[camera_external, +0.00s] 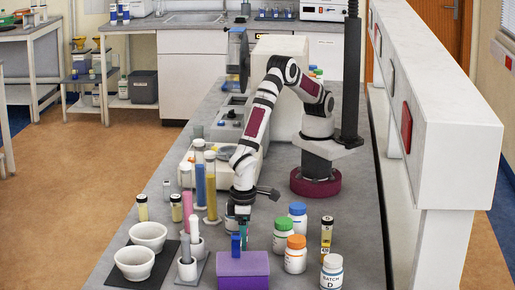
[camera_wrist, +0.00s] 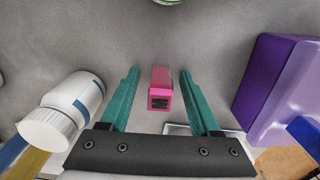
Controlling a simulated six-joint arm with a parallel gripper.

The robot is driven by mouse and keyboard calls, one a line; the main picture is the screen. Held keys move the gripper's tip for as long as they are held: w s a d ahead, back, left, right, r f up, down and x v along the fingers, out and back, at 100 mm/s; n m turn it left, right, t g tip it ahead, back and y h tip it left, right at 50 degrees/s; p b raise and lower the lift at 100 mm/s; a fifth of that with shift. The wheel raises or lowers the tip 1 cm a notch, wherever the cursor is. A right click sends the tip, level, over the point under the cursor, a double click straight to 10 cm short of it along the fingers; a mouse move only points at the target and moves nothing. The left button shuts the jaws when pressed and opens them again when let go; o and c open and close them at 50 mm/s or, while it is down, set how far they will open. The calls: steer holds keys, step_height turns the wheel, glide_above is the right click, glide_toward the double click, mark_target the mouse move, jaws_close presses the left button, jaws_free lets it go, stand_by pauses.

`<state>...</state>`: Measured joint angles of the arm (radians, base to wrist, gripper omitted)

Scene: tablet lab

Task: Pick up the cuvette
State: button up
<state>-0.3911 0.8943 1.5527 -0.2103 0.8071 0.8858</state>
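A small pink block (camera_wrist: 160,88) with a dark slotted end face shows in the wrist view; it may be the cuvette. It stands between the two teal fingers of my gripper (camera_wrist: 158,76), with a gap on each side. My gripper is open and points down at the bench in the external view (camera_external: 241,230). The pink block is not visible there. A blue piece (camera_external: 236,246) stands up at the purple box (camera_external: 243,264); its blue also shows at the right edge of the wrist view (camera_wrist: 305,132).
A white bottle (camera_wrist: 66,104) is close to the left finger. The purple box (camera_wrist: 262,85) is right of the fingers. Capped bottles (camera_external: 283,235) stand to the right on the bench, white mortars (camera_external: 134,262) and tubes to the left. Bare bench (camera_external: 345,225) lies at the right.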

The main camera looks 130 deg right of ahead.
jaws_close()
steer(key=shift+r, duration=0.1)
